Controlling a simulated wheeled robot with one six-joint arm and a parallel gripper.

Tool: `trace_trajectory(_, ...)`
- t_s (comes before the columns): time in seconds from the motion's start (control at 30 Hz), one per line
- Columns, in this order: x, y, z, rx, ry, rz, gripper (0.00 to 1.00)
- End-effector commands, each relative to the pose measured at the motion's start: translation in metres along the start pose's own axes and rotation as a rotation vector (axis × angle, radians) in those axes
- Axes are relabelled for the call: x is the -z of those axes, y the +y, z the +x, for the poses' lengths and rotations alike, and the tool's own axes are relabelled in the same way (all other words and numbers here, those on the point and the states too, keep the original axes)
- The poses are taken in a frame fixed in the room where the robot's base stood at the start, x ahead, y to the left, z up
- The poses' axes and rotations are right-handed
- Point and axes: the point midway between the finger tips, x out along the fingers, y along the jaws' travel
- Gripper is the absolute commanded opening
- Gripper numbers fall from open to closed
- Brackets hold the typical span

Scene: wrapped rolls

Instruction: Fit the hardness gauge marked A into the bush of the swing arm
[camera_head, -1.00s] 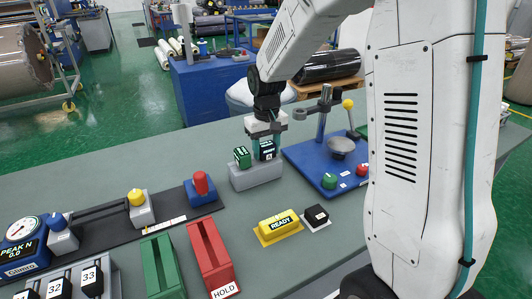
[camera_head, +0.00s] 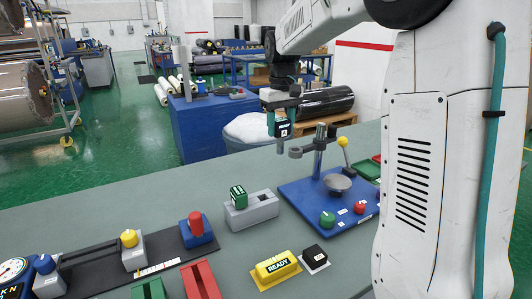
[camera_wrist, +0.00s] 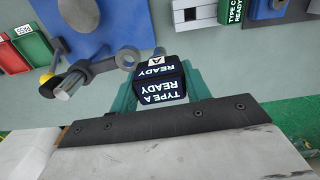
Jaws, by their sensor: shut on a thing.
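My gripper (camera_head: 280,121) is shut on the dark gauge marked A (camera_head: 284,130) and holds it upright in the air, its thin tip pointing down. In the wrist view the gauge (camera_wrist: 161,82) sits between the teal fingers, with "TYPE A READY" readable. The swing arm (camera_head: 308,149) reaches left from the post on a blue base (camera_head: 300,196). Its ring-shaped bush (camera_head: 295,153) is empty. In the wrist view the bush (camera_wrist: 127,59) is just left of the gauge, apart from it as far as I can tell.
A grey block (camera_head: 252,212) holds a green-topped gauge (camera_head: 238,196); the wrist view reads "TYPE C". The base carries a dish (camera_head: 338,183), green button (camera_head: 327,219), red button (camera_head: 359,208) and a yellow-knobbed lever (camera_head: 343,143). A yellow READY box (camera_head: 277,266) stands in front.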

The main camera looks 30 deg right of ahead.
Motion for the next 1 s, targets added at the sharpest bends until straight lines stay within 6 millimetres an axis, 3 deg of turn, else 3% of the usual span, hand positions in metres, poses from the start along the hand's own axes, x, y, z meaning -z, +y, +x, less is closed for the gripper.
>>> trace_trajectory(0.1,0.005,0.033,-0.027,-0.001,0.003,-0.013,0.15)
trace_trajectory(0.3,0.005,0.060,-0.051,0.000,0.001,-0.035,0.15)
trace_trajectory(0.73,0.005,0.063,-0.052,0.000,0.000,-0.039,0.15)
trace_trajectory(1.0,0.005,0.062,-0.034,0.001,-0.002,-0.039,0.15)
